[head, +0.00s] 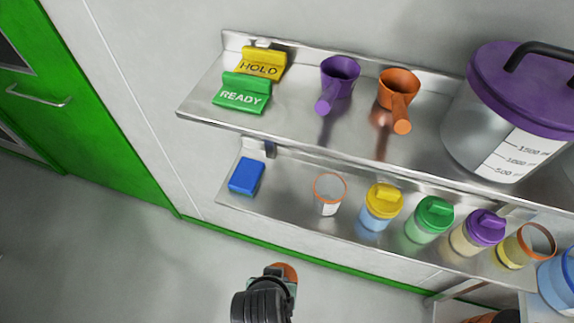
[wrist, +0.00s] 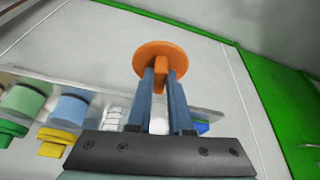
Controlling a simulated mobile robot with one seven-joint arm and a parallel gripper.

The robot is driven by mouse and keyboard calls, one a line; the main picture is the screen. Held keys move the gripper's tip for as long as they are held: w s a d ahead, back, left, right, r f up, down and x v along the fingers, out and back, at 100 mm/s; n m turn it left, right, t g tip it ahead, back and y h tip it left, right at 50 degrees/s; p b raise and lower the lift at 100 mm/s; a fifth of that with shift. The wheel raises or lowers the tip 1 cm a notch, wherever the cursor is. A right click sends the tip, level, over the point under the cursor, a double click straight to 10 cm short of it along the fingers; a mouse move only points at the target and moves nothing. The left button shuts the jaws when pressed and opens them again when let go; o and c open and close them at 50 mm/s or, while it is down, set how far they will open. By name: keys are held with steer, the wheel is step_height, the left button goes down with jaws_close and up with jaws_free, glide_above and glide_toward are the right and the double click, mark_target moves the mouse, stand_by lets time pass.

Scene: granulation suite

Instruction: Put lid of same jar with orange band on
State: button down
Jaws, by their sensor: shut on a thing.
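My gripper (head: 280,280) is shut on an orange lid (head: 288,270), in front of and below the lower shelf in the head view. In the wrist view, the fingers (wrist: 161,82) pinch the fin of the round orange lid (wrist: 152,53). An empty-looking clear jar with an orange band at its rim (head: 329,194) stands open on the lower shelf, up and right of my gripper. Another open jar with an orange rim and yellow contents (head: 520,247) stands farther right on that shelf. The lid is apart from both jars.
On the lower shelf (head: 285,222), a blue block (head: 247,176) stands left and jars with yellow (head: 383,197), green (head: 434,211) and purple (head: 485,226) lids stand right of the clear jar. The upper shelf (head: 205,105) overhangs behind, holding signs, scoops and a large purple-lidded container (head: 500,130).

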steer(key=shift+n+y, duration=0.4)
steer(key=shift+n, duration=0.1)
steer(key=w, duration=0.1)
steer(key=w+d+r, duration=0.1)
steer(key=w, duration=0.2)
steer(key=shift+w+d+r, duration=0.15)
steer(key=shift+w+d, duration=0.25)
steer(key=shift+w+d+r, duration=0.1)
steer(key=shift+r, duration=0.05)
